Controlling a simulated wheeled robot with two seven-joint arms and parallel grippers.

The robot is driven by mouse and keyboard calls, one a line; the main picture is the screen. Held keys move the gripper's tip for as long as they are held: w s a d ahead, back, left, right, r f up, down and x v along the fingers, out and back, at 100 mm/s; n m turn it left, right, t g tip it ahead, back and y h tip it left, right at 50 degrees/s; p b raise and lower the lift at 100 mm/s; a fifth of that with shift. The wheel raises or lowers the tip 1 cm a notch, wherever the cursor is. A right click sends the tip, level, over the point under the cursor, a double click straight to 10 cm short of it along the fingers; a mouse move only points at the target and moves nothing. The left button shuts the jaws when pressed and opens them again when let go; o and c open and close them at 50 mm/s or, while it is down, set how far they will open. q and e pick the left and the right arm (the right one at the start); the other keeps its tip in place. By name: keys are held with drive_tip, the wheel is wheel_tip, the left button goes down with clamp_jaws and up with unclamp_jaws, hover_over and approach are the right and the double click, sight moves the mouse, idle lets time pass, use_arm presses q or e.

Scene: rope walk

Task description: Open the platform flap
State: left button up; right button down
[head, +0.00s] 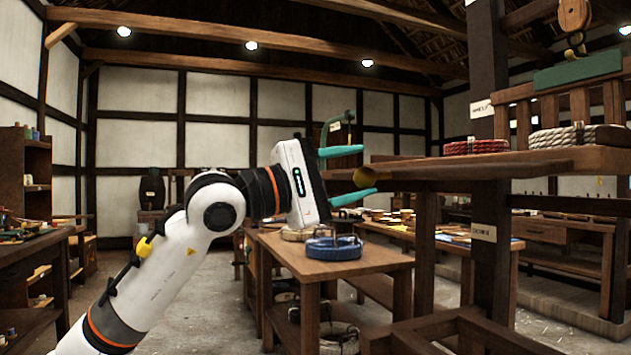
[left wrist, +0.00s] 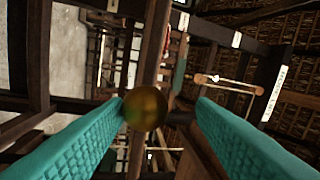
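The platform flap (head: 450,172) looks like a flat, dark wooden board at the left side of the raised platform. A round brass knob (head: 366,177) sticks out from its left end, and it also shows in the left wrist view (left wrist: 146,107). My left gripper (head: 358,173) has its teal fingers spread wide, one above and one below the knob in the head view. In the left wrist view the knob lies between the fingertips, nearer the left finger, with a gap visible to the right finger. My right gripper is not in view.
A red rope coil (head: 476,146) and a pale rope coil (head: 578,136) lie on the platform (head: 600,160). A dark post (head: 490,240) stands beside the flap. Below my left gripper, a wooden table (head: 335,266) carries a blue rope coil (head: 334,248).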

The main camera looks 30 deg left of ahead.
use_arm(q)
drive_tip(key=v, duration=0.9)
drive_tip(key=shift+s+a, duration=0.15)
drive_tip(key=shift+s, duration=0.1)
drive_tip(key=shift+f, duration=0.1)
